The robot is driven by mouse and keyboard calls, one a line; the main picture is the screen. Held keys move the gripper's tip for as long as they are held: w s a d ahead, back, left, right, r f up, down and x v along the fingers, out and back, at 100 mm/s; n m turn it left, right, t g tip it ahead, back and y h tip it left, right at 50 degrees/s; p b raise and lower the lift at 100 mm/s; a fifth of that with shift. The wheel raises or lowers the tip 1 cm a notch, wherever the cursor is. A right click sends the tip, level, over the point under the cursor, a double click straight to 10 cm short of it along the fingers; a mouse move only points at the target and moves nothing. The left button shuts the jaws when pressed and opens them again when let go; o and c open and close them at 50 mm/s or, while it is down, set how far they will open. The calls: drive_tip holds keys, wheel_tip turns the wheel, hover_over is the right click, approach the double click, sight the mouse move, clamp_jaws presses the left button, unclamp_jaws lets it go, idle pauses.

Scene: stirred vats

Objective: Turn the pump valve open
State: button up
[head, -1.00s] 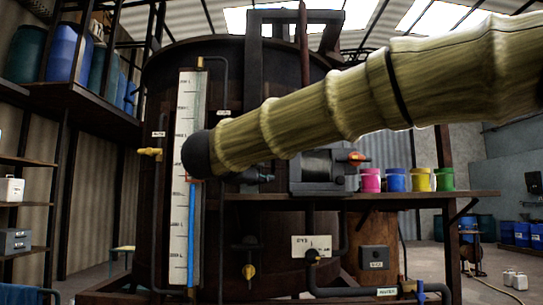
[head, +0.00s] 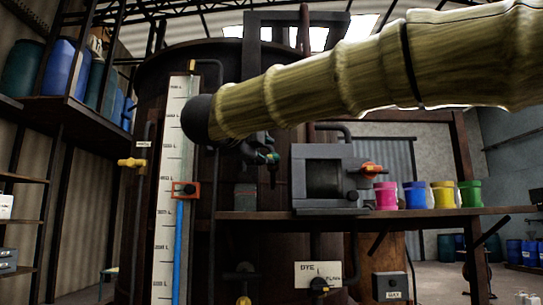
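A grey pump-like box (head: 330,178) stands on the shelf in the middle of the head view, with a red-orange handle (head: 370,169) on its right side. I cannot tell for sure which handle is the pump valve. My sleeved arm crosses the upper right, in front of the vat (head: 225,75). My gripper cannot be made out. A dark fitting with a green part (head: 268,157) shows just below the arm, partly hidden.
A level gauge (head: 172,200) with an orange marker (head: 185,190) runs up the vat's left side, beside a yellow tap (head: 131,163). Pink (head: 386,195), blue, yellow and green pots stand on the shelf (head: 430,213) at right. Barrels (head: 62,55) sit on a high rack at left.

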sight(272, 157)
drive_tip(key=p+x, duration=0.1)
drive_tip(key=x, duration=0.5)
drive_tip(key=shift+w+d, duration=0.15)
drive_tip(key=shift+w, duration=0.15)
drive_tip(key=shift+s, duration=0.1)
drive_tip(key=c, duration=0.7)
